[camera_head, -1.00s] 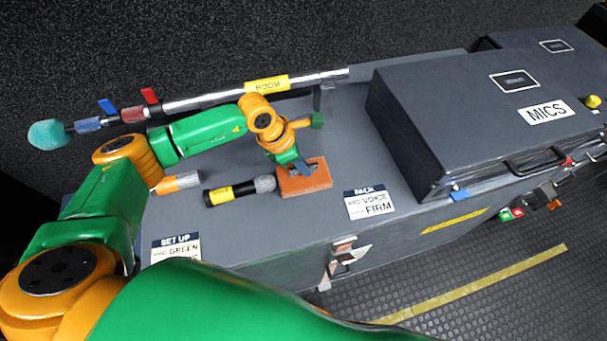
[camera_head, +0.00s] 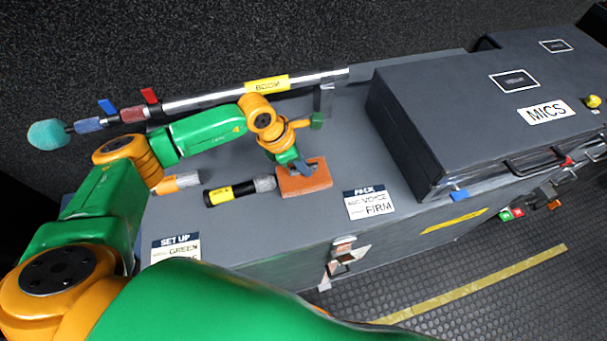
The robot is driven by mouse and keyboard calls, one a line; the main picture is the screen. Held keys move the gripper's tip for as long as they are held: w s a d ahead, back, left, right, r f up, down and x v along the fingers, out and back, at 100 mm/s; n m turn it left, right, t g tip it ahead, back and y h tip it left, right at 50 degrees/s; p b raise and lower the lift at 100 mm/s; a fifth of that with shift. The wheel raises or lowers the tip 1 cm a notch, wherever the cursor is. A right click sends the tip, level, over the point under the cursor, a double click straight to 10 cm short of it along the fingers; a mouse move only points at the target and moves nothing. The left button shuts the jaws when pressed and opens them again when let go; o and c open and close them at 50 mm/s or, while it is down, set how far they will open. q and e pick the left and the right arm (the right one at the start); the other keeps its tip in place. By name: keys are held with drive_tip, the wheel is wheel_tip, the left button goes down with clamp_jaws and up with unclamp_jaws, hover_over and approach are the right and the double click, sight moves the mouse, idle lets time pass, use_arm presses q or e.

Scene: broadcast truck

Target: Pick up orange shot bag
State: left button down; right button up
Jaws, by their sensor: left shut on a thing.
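The orange shot bag (camera_head: 316,181) lies flat on the grey case top, just right of a yellow-banded microphone. My left gripper (camera_head: 304,170) is over the bag, pointing down, its fingers shut on the bag's upper middle. The fingertips are small and partly hidden by the wrist. The bag appears to rest on the surface. My right gripper is not in view.
A microphone with a yellow band (camera_head: 232,191) lies close left of the bag, and one with an orange band (camera_head: 178,183) farther left. A boom pole (camera_head: 190,101) lies behind. The MICS case (camera_head: 440,110) stands right. A PACK card (camera_head: 368,203) lies in front.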

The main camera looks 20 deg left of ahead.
use_arm(q)
drive_tip(key=shift+w+r, duration=0.1)
drive_tip(key=shift+w, duration=0.05)
drive_tip(key=shift+r, duration=0.1)
